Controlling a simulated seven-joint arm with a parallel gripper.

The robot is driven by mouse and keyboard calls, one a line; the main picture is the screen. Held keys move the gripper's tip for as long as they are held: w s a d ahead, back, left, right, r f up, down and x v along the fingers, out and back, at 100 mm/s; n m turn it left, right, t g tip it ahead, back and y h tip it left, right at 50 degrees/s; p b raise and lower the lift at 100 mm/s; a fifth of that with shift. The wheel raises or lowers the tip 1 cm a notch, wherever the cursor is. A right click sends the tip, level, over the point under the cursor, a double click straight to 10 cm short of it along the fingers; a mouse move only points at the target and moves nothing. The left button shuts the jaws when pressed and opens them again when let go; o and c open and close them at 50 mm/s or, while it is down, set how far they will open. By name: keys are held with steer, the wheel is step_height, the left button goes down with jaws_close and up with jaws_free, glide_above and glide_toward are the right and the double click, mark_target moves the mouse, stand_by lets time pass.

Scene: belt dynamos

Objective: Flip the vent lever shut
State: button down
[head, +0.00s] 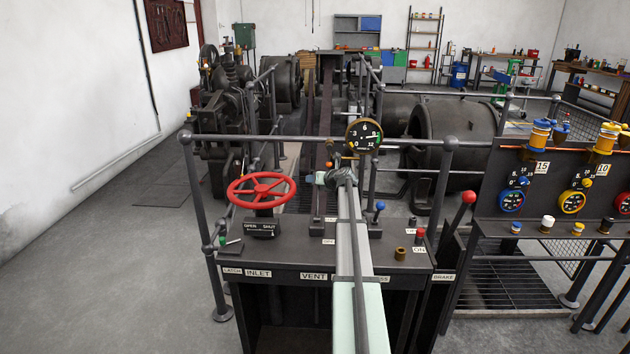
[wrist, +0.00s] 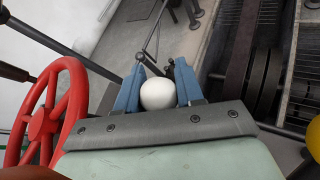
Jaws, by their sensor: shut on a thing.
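My gripper (wrist: 157,92) has its blue fingers shut on a white ball knob (wrist: 158,94) in the wrist view. In the head view my gripper (head: 322,179) is above the control desk, between the red handwheel and the round gauge. The VENT label (head: 314,276) is on the desk's front edge, below and left of my arm. The white knob appears to be the vent lever's; its shaft and slot are hidden by my arm and gripper, so I cannot tell its angle.
The red handwheel (head: 262,190) stands close left of my gripper. The gauge (head: 364,136), a blue-knobbed lever (head: 379,212) and a red-knobbed brake lever (head: 458,222) stand to the right. A grey railing (head: 300,138) runs behind the desk (head: 290,257).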

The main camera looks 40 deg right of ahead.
steer(key=shift+s+f, duration=0.55)
steer(key=shift+f, duration=0.15)
steer(key=c, duration=1.1)
jaws_free()
steer(key=o, duration=0.3)
steer(key=shift+w+r, duration=0.1)
steer(key=shift+w, duration=0.05)
steer(key=shift+o, duration=0.3)
steer(key=shift+w+r, duration=0.15)
steer(key=v, duration=1.4)
steer(key=shift+w+d+r, duration=0.1)
steer(key=shift+w+r, duration=0.05)
